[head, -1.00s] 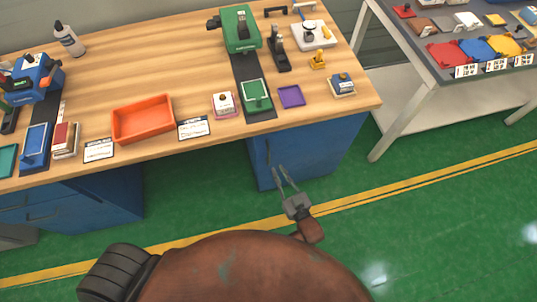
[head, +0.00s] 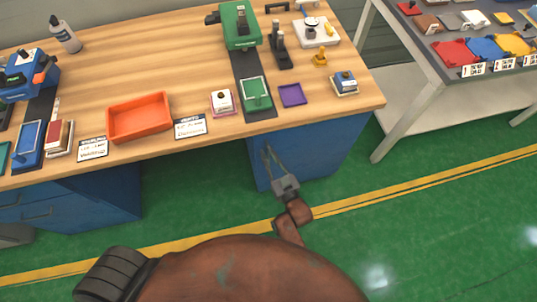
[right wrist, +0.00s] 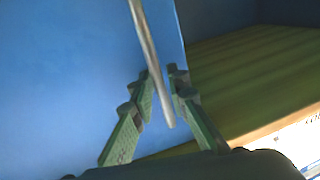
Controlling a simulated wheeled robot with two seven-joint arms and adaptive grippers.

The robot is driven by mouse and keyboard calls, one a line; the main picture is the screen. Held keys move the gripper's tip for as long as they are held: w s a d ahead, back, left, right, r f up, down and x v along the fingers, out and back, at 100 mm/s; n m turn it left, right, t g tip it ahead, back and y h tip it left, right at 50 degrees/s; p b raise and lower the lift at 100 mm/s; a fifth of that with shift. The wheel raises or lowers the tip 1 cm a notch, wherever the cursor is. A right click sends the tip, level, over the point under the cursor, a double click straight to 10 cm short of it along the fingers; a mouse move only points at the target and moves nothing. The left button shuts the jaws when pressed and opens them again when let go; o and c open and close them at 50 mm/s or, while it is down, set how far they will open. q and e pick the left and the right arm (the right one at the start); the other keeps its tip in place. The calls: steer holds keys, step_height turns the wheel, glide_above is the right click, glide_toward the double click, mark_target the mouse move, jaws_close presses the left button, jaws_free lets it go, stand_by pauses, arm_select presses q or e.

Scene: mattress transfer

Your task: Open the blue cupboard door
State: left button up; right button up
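The blue cupboard (head: 325,150) stands under the right part of the wooden bench, and its door looks closed. My right gripper (head: 268,158) is at the left part of its front. In the right wrist view, the blue door (right wrist: 70,70) fills the left side. Its thin metal handle (right wrist: 148,45) runs down between the two fingers of my right gripper (right wrist: 160,82). The fingers are apart, one on each side of the handle; whether either touches it I cannot tell. My left gripper is not in view.
The wooden bench top (head: 150,65) overhangs the cupboard and carries an orange tray (head: 139,137), a green press (head: 240,28) and small parts. Blue drawers (head: 85,200) stand at the left. A grey table (head: 420,98) is at the right. Green floor lies open in front.

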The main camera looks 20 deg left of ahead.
steer(key=shift+c, duration=0.4)
jaws_close()
steer(key=shift+s, duration=0.1)
